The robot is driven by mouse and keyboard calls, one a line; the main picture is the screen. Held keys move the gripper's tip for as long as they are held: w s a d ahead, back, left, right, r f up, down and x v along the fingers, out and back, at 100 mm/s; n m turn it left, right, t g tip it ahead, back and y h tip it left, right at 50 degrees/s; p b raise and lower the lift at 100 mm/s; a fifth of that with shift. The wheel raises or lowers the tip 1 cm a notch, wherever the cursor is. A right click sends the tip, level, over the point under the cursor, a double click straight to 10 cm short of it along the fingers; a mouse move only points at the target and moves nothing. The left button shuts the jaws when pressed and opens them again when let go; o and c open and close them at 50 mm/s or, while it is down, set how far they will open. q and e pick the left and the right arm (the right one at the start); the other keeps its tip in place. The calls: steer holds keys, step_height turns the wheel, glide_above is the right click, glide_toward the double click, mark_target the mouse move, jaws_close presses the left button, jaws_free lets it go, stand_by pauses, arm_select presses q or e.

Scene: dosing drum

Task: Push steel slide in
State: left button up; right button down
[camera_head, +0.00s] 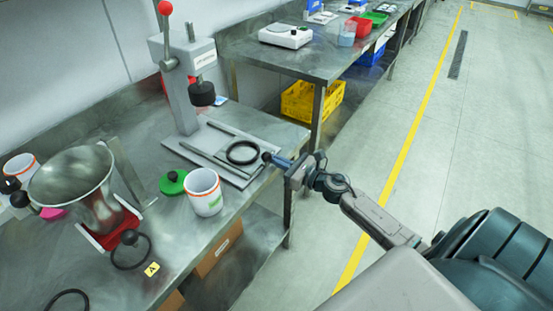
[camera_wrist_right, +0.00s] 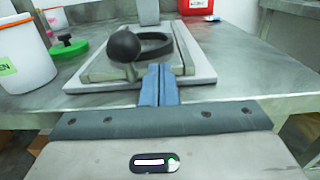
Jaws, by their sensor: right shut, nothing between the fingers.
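The steel slide (camera_wrist_right: 102,73) lies between two rails on the pale base plate (camera_head: 225,128) of a grey press (camera_head: 182,95). A black ring (camera_head: 242,152) sits on it, and a round black knob (camera_head: 266,157) is at its near end. The slide is drawn out towards the table edge, with the ring in front of the black press head (camera_head: 202,93). My right gripper (camera_wrist_right: 159,70) is shut and empty. Its blue fingertips are close to the slide's front, just right of the knob in the wrist view; I cannot tell whether they touch. My left gripper is not in view.
A white cup (camera_head: 204,192) with an orange rim and a green lid (camera_head: 173,182) stand left of the base plate. A steel drum (camera_head: 75,180) on a red stand is farther left. A second bench (camera_head: 310,60) stands behind. The floor at right is clear.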

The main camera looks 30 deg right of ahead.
mark_target(260, 152)
steer(key=p+x, duration=0.1)
steer(key=x, duration=0.2)
steer(key=shift+w+a+r, duration=0.1)
steer(key=shift+w, duration=0.3)
steer(key=shift+w+a, duration=0.25)
steer(key=shift+w, duration=0.2)
